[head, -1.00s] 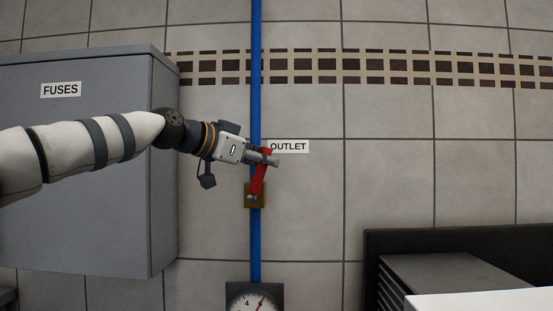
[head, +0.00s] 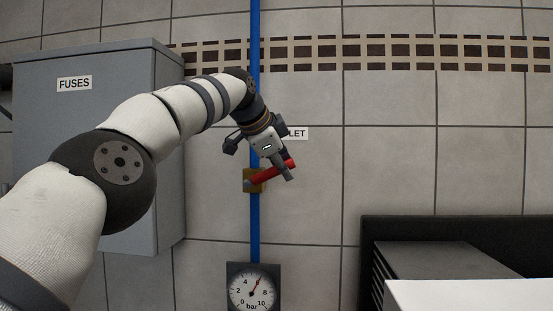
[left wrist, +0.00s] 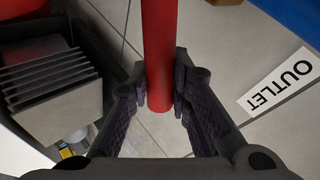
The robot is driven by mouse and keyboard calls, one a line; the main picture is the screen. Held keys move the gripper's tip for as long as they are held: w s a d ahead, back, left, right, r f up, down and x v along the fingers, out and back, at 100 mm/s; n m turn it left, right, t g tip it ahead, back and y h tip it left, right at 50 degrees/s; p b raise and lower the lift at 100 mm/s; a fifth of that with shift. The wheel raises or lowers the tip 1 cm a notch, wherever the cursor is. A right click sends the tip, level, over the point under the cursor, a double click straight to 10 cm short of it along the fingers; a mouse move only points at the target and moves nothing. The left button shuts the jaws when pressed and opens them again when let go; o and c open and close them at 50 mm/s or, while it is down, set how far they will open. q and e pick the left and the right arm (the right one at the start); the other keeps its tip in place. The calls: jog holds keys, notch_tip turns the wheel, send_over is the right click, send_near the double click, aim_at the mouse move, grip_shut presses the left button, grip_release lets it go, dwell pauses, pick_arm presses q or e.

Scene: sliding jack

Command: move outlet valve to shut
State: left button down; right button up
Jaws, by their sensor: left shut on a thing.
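The outlet valve has a red lever (head: 268,178) on a brass body (head: 254,181), mounted on the vertical blue pipe (head: 256,225). The lever points right and slightly up from the body. My left gripper (head: 285,172) is shut on the lever near its free end. In the left wrist view the red lever (left wrist: 159,55) runs between the two fingers of my left gripper (left wrist: 161,92). The OUTLET label (head: 299,133) is partly hidden behind my gripper; it shows whole in the left wrist view (left wrist: 281,84). My right gripper is not in view.
A grey fuse cabinet (head: 40,110) stands at the left, partly behind my left arm. A pressure gauge (head: 253,288) sits below the valve on the pipe. A dark finned unit (head: 440,260) and a white surface (head: 470,296) are at the lower right.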

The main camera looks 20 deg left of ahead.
pick_arm(q)
jog(key=shift+w+d+f+m+g+y, duration=0.15)
jog(key=shift+f+m+g+y, duration=0.15)
jog(key=shift+f+y, duration=0.4)
jog(key=shift+s+d+f+m+g+y, duration=0.15)
jog(key=shift+f+m+y, duration=0.35)
jog(key=shift+f, duration=0.25)
jog(key=shift+w+d+f+m+g+y, duration=0.15)
jog(key=shift+f+m+g+y, duration=0.15)
jog(key=shift+f+y, duration=0.4)
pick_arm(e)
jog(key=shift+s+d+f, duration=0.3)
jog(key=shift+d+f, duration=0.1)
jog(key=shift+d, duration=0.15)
pick_arm(q)
jog(key=shift+f, duration=0.1)
jog(key=c, duration=1.5)
grip_release()
jog(key=shift+a, duration=0.1)
jog(key=shift+o, duration=0.2)
jog(key=v, duration=1.2)
